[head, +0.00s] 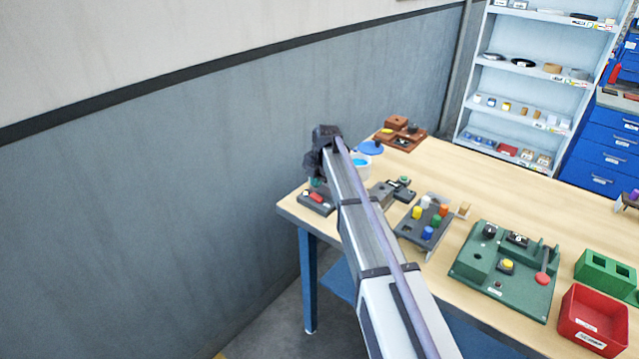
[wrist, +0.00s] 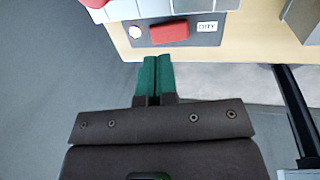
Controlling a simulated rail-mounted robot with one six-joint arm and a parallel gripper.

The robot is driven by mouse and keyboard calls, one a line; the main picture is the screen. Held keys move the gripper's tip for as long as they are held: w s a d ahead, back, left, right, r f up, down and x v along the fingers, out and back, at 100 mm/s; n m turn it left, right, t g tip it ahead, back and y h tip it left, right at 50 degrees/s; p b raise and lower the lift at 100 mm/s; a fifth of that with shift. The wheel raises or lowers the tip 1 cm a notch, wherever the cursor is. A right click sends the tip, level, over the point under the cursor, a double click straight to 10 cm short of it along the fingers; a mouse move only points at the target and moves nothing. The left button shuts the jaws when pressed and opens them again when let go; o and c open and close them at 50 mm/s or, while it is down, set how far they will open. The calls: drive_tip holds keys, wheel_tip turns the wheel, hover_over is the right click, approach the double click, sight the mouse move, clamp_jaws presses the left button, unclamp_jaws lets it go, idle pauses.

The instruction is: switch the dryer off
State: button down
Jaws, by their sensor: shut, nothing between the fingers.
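The dryer's dark base (head: 323,208) sits at the near left corner of the table, partly hidden by my arm. In the wrist view its front strip (wrist: 187,38) carries a red switch (wrist: 169,31), a pale round lamp or button (wrist: 135,32) and a white label (wrist: 207,27) that seems to read "DRY". The red switch also shows in the head view (head: 316,197). My gripper (wrist: 157,60) has green fingers pressed together and empty. The tips point at the strip just below the red switch in the picture; I cannot tell whether they touch.
The wooden table (head: 450,175) runs right. A rack of coloured pegs (head: 428,222), a green fixture (head: 505,270) and a red bin (head: 594,318) stand on it. A brown fixture (head: 402,134) and blue-topped pot (head: 369,148) are farther back. A grey wall (head: 150,200) is at left.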

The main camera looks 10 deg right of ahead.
sight(313, 196)
drive_tip(key=b+x, duration=0.3)
drive_tip(key=x, duration=0.1)
drive_tip(key=shift+f, duration=0.35)
drive_tip(key=shift+r, duration=0.1)
drive_tip(key=shift+w+a+f+g+h+b, duration=0.25)
drive_tip(key=shift+w+f+g+h+b, duration=0.15)
drive_tip(key=shift+f+g+h, duration=0.1)
drive_tip(key=shift+s+r, duration=0.25)
drive_tip(key=shift+s, duration=0.2)
